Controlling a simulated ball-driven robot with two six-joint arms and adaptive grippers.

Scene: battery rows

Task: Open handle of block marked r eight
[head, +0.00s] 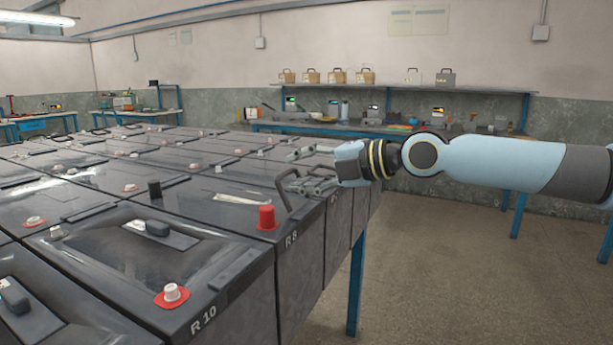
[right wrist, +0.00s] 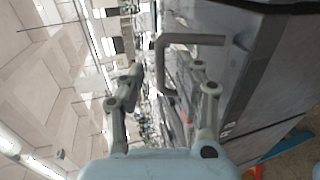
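The dark grey block marked R 8 (head: 308,262) stands in the near right row, with a red-capped terminal (head: 266,217) on top. Its dark handle (head: 282,194) stands raised from the block's right top edge. My right gripper (head: 297,170) is at this handle, with its fingers apart. In the right wrist view, the handle (right wrist: 190,39) shows as a bent bar ahead of the open fingers (right wrist: 167,72), its lower end reaching in between them. I cannot tell whether a finger touches it. My left gripper is not in view.
The block marked R 10 (head: 235,290) stands nearer, with a white terminal (head: 171,293). More blocks fill the rack to the left and behind. A bench (head: 390,130) with tools runs along the back wall. The floor (head: 460,270) at the right is clear.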

